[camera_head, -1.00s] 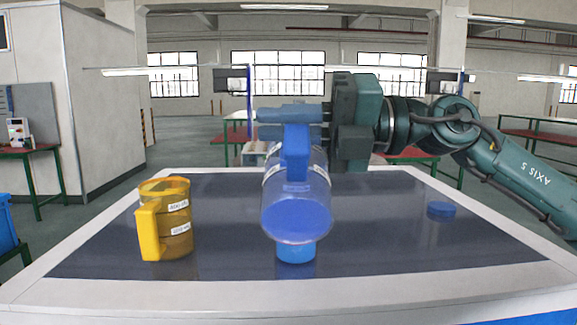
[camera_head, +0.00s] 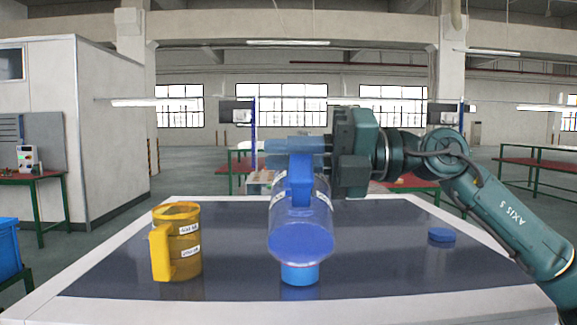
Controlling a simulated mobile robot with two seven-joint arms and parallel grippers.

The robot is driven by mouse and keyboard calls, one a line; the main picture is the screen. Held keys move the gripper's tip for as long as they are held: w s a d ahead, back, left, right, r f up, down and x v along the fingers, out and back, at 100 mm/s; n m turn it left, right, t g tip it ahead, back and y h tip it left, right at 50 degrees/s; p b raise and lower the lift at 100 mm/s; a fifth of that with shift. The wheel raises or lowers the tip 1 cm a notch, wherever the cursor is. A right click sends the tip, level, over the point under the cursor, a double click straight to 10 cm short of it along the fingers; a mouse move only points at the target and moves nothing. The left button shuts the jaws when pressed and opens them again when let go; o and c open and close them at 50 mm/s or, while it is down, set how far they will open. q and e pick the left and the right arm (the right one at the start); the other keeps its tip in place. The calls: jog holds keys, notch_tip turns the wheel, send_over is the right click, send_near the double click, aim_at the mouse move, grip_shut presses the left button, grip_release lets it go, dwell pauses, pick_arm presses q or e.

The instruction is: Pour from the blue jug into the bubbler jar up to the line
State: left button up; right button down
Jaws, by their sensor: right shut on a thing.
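The blue jug (camera_head: 302,240) is clear-walled with a blue handle (camera_head: 300,182) and shows a wide blue round end towards me. It is tilted, above the middle of the dark table top. My right gripper (camera_head: 294,153) comes in from the right and is shut on the handle at its top. A short blue round piece (camera_head: 300,274) stands on the table directly below the jug. It may be the lower part of the bubbler jar, but the jug hides what is above it. No fill line can be made out. My left gripper is not in view.
A yellow jug (camera_head: 176,243) with white labels stands upright at the left of the table (camera_head: 375,265). A small blue cap-like disc (camera_head: 441,235) lies at the right. The table between the middle and the disc is clear.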

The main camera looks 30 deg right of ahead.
aim_at(311, 211)
jog(key=shift+s+f+n+b, duration=0.15)
jog(key=shift+f+n+b, duration=0.25)
jog(key=shift+f+b, duration=0.2)
jog(key=shift+s+a+f+n+b, duration=0.35)
jog(key=shift+f+n+b, duration=0.15)
jog(key=shift+b, duration=0.25)
jog(key=shift+s+a+f+n+b, duration=0.2)
jog(key=shift+s+f+n+b, duration=0.15)
jog(key=shift+f+n+b, duration=0.55)
jog(key=shift+s+a+f+n+b, duration=0.2)
jog(key=shift+f+n+b, duration=0.1)
jog(key=shift+b, duration=0.4)
jog(key=shift+s+a+f+n+b, duration=0.1)
jog(key=shift+s+f+n+b, duration=0.05)
jog(key=shift+f+n+b, duration=0.35)
jog(key=shift+s+f+n+b, duration=0.1)
jog(key=shift+f+n+b, duration=0.2)
jog(key=shift+n+b, duration=0.1)
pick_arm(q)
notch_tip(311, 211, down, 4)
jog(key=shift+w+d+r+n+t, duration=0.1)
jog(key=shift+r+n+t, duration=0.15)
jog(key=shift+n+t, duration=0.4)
pick_arm(e)
jog(key=shift+a+f, duration=0.1)
jog(key=shift+f, duration=0.05)
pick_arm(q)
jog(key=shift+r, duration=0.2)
